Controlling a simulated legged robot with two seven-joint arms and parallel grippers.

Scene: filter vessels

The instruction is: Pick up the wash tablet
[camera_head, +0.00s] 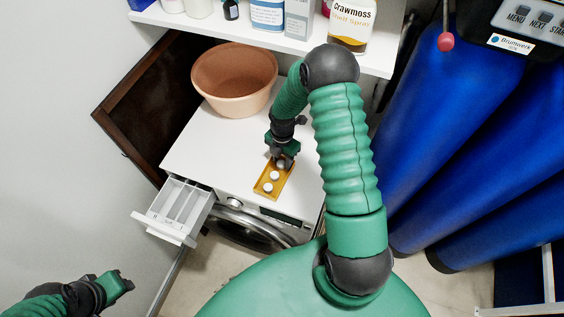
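Several white round wash tablets (267,187) sit in a row on a small yellow tray (260,190) near the front edge of the white washing machine top. My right gripper (284,160) points down over the far end of the tray, at the farthest tablet (281,164). The gripper partly covers that tablet; whether the fingers touch it or are closed on it is too small to tell. My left gripper (124,283) is at the lower left, away from the machine, with nothing visible in it; its finger gap is unclear.
A peach basin (234,79) stands at the back of the machine top (215,150). The detergent drawer (178,209) is pulled out at the front left. A shelf (200,27) with bottles hangs above. Large blue vessels (440,110) stand at the right.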

